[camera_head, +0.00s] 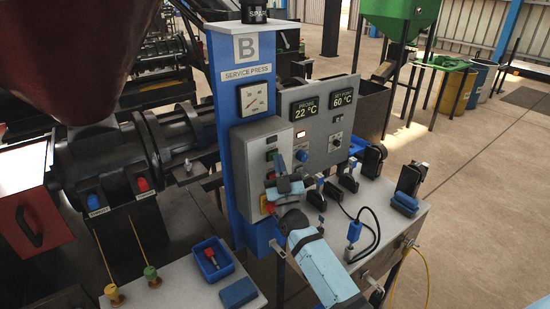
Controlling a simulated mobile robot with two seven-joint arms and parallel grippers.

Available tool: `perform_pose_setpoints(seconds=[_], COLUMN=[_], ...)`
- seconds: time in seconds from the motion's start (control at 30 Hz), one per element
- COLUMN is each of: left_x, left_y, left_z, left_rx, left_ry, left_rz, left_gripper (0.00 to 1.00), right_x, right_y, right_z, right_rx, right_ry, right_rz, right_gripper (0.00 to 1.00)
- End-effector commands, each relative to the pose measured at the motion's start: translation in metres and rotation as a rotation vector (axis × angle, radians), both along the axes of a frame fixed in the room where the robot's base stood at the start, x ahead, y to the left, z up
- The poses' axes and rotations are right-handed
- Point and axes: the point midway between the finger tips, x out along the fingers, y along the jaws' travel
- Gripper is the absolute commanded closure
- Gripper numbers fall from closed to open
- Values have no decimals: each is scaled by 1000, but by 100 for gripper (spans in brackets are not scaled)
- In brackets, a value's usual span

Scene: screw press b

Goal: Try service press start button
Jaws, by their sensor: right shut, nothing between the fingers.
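The service press panel is a grey control box (243,165) on the blue column marked B, SERVICE PRESS (224,110). A green button (271,154) sits on the box's front, likely the start button. A red button on a yellow plate (265,206) is lower on it, partly covered by my gripper. My right gripper (280,162) is shut and empty, in front of the box with its tips just beside and below the green button. I cannot tell whether the tips touch the box. My left gripper is not in view.
A gauge (254,98) is above the box. A display panel (325,125) reads PROBE 22 and SET POINT 60, with a lit lamp (301,134). A bench (385,225) with black clamps and a cable stands at right. A blue tray (212,272) is on the front table.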

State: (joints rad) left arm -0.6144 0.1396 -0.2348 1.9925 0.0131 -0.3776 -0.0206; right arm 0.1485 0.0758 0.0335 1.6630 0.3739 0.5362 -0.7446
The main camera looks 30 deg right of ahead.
Motion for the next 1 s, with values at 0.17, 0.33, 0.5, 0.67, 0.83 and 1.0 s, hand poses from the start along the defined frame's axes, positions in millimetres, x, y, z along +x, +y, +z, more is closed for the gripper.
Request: perform_pose_setpoints(seconds=[0.17, 0.33, 0.5, 0.67, 0.83, 1.0], left_x=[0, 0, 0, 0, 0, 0], left_y=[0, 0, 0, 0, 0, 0], left_z=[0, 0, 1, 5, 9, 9], left_rx=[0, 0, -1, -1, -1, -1], left_ry=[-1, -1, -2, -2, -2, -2], left_rz=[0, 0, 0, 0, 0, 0], left_gripper=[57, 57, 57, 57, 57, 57], right_x=[2, 3, 2, -4, -13, -15], right_y=[0, 0, 0, 0, -1, -1], right_z=[1, 1, 1, 1, 1, 0], right_rx=[0, 0, 0, 0, 0, 0], right_ry=[-1, -1, -1, 0, 0, -1], right_rz=[0, 0, 0, 0, 0, 0], right_gripper=[100, 100, 100, 100, 100, 100])
